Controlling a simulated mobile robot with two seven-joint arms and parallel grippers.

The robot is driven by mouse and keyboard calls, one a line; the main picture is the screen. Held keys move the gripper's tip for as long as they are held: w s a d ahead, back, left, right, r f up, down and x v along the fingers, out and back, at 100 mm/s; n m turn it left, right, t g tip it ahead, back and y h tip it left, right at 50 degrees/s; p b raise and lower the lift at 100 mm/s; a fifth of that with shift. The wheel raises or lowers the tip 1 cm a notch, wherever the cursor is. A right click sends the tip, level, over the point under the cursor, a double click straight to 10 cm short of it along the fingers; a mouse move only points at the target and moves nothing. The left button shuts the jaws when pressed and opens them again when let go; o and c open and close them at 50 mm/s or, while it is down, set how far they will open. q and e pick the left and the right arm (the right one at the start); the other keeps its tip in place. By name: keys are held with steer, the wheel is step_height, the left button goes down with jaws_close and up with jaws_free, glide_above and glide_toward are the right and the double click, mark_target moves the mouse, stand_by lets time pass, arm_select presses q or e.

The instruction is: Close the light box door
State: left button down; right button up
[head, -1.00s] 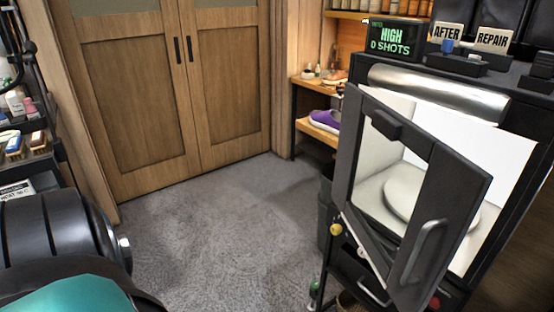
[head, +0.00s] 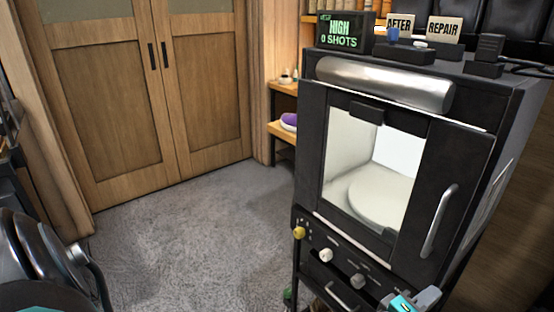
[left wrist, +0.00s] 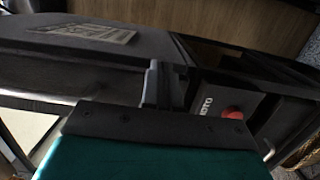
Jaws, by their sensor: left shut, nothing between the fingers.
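The light box (head: 495,185) is a black cabinet at the right of the head view. Its black-framed door (head: 455,160), with a window and a silver handle (head: 440,220), lies across the front, almost flush. Thin bright lines show along its top and lower edges, so I cannot tell whether it is fully seated. A round white turntable (head: 380,200) shows through the window. My left gripper (head: 410,302) is at the bottom edge of the head view, below the door, shut and empty. In the left wrist view its fingers (left wrist: 160,85) are close to dark panels; contact is unclear. My right gripper is not in view.
A knob panel (head: 340,262) sits under the door. A lit sign (head: 342,32) and AFTER and REPAIR blocks (head: 444,30) stand on top. A purple shoe (head: 289,121) is on a shelf behind. Grey floor (head: 190,240) is clear toward the wooden doors (head: 110,100).

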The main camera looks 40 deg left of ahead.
arm_select(q)
steer(key=x, duration=0.2)
steer(key=shift+w+d+b, duration=0.1)
steer(key=shift+w+b, duration=0.15)
steer(key=shift+b, duration=0.15)
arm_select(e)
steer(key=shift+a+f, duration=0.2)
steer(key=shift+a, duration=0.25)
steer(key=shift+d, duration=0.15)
arm_select(q)
steer(key=p+v, duration=0.1)
steer(key=v, duration=1.2)
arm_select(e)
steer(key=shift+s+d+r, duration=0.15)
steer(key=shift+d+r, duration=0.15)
arm_select(q)
steer(key=shift+r, duration=0.15)
